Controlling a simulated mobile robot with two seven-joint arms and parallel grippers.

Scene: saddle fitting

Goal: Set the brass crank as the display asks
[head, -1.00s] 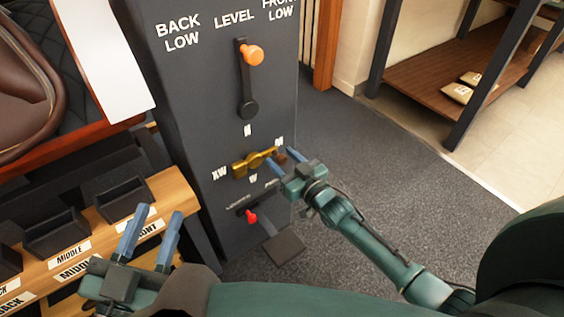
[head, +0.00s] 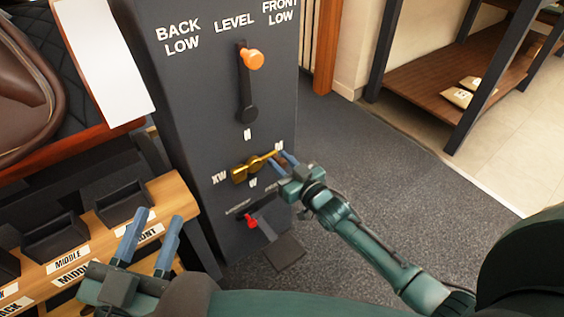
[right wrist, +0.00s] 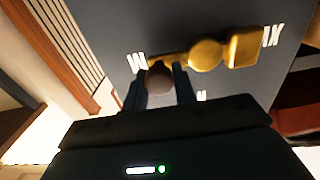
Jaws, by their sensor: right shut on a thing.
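The brass crank (head: 247,170) is on the dark panel in the head view, ringed by the letters N, M, W and XW. Its thick block end points left towards XW, and its arm runs up to the right towards M. It also shows in the right wrist view (right wrist: 207,54), with a brown knob (right wrist: 159,76) at the arm's end. My right gripper (head: 281,160) is shut on this knob, one finger on each side in the right wrist view. My left gripper (head: 158,226) is open and empty at lower left. I cannot make out a display.
An orange-knobbed lever (head: 252,60) stands above the crank, below the word LEVEL. A red-knobbed lever (head: 251,221) is below it. A wooden stand (head: 182,187) with black bins is at left. A shelf (head: 429,80) stands at back right, with clear carpet before it.

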